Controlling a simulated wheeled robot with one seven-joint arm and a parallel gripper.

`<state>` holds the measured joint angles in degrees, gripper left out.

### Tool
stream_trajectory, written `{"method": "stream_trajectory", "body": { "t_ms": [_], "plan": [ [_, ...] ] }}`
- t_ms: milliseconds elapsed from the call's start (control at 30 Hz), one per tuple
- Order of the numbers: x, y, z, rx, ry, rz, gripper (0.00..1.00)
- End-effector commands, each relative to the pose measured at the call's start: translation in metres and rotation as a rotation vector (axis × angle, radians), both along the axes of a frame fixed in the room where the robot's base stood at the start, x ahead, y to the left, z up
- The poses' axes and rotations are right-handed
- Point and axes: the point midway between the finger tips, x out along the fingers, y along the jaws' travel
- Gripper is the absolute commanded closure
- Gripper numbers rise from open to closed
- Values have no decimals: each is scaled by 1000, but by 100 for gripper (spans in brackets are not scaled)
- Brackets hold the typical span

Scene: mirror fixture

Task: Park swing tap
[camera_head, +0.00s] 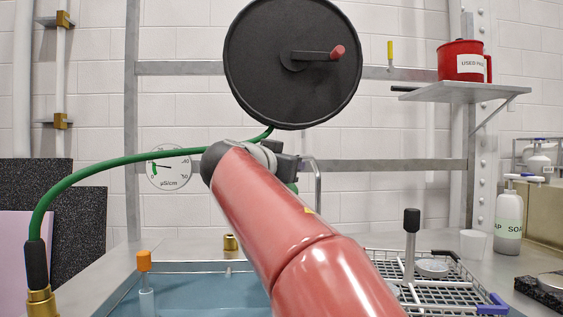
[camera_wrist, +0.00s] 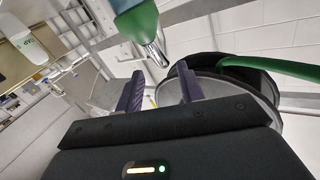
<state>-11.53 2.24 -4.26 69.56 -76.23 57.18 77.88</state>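A thin chrome curved spout (camera_head: 318,178), which looks like the swing tap, stands behind my arm in the head view. Its lower part is hidden by the arm. My gripper (camera_head: 286,166) is beside it to the left, mostly hidden by my own wrist. In the wrist view the two purple fingers of my gripper (camera_wrist: 160,78) are apart with nothing seen between them. A green fitting (camera_wrist: 138,22) with a chrome end (camera_wrist: 153,55) hangs just beyond the fingertips. I cannot tell whether it is part of the tap.
A black hose reel (camera_head: 260,60) with a red-knobbed crank hangs above; a green hose (camera_head: 110,163) arches left. A blue basin (camera_head: 190,290) lies below, with a wire rack (camera_head: 440,275) to its right. A red jug (camera_head: 462,61) sits on a shelf; a soap bottle (camera_head: 508,222) stands right.

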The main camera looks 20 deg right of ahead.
Motion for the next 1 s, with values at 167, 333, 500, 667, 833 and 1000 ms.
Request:
{"method": "stream_trajectory", "body": {
  "t_ms": [167, 333, 500, 667, 833, 1000],
  "plan": [
    [7, -4, 7, -5, -25, -7, 62],
    [24, -23, 8, -5, -23, -8, 62],
    [42, -43, 7, -4, -22, -8, 62],
    [52, -54, 7, -4, -23, -6, 62],
    [54, -57, 6, -4, -23, -5, 62],
    [54, -57, 5, -4, -23, -5, 63]
  ]
}}
